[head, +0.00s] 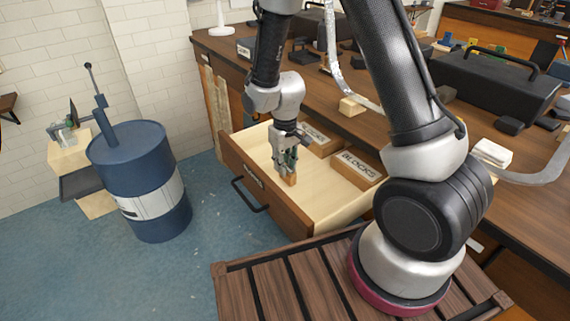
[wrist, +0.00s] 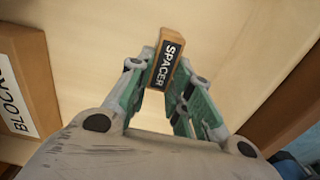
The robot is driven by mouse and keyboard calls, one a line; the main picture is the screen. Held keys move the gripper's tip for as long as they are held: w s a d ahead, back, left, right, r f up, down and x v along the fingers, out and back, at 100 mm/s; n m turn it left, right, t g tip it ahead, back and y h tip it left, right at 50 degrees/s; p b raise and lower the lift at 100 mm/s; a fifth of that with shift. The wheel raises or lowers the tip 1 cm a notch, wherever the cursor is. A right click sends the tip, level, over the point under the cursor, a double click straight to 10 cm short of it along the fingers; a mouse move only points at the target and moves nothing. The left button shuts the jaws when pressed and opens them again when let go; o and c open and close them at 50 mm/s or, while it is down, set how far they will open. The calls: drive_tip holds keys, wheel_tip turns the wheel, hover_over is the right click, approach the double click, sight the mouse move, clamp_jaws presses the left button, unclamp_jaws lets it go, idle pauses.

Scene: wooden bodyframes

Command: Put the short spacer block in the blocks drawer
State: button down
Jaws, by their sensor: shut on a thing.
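The short spacer block (wrist: 166,64) is a small wooden block with a black label reading SPACER. My gripper (wrist: 163,82) is shut on it, with a green-padded finger on each side. In the head view the block (head: 290,179) and my gripper (head: 286,160) are over the inside of the open blocks drawer (head: 325,213). The drawer has a pale bottom, a dark wooden front and a black handle. I cannot tell whether the block touches the drawer bottom.
A wooden block labelled BLOCKS (head: 358,168) lies in the drawer, with another labelled block (head: 322,141) behind it. The wrist view shows one at left (wrist: 28,80). A blue barrel (head: 140,180) stands left of the drawer. A black toolbox (head: 497,88) stands on the bench.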

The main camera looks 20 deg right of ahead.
drive_tip(key=c, duration=1.3)
unclamp_jaws()
drive_tip(key=shift+f, duration=0.15)
drive_tip(key=s+d+r+m+t, duration=0.1)
drive_tip(key=s+d+r, duration=0.15)
drive_tip(key=r, duration=0.75)
drive_tip(key=s+d+r, duration=0.1)
drive_tip(key=d+r, duration=0.2)
drive_tip(key=r, duration=0.8)
drive_tip(key=s+d+r+m+t, duration=0.1)
drive_tip(key=s+d+r, duration=0.4)
drive_tip(key=s, duration=0.3)
drive_tip(key=s+d+r+m+t, duration=0.1)
drive_tip(key=s+d+r+t, duration=0.1)
drive_tip(key=s+d+r, duration=0.3)
drive_tip(key=s, duration=0.4)
drive_tip(key=shift+s+r+m, duration=0.2)
drive_tip(key=shift+m, duration=0.1)
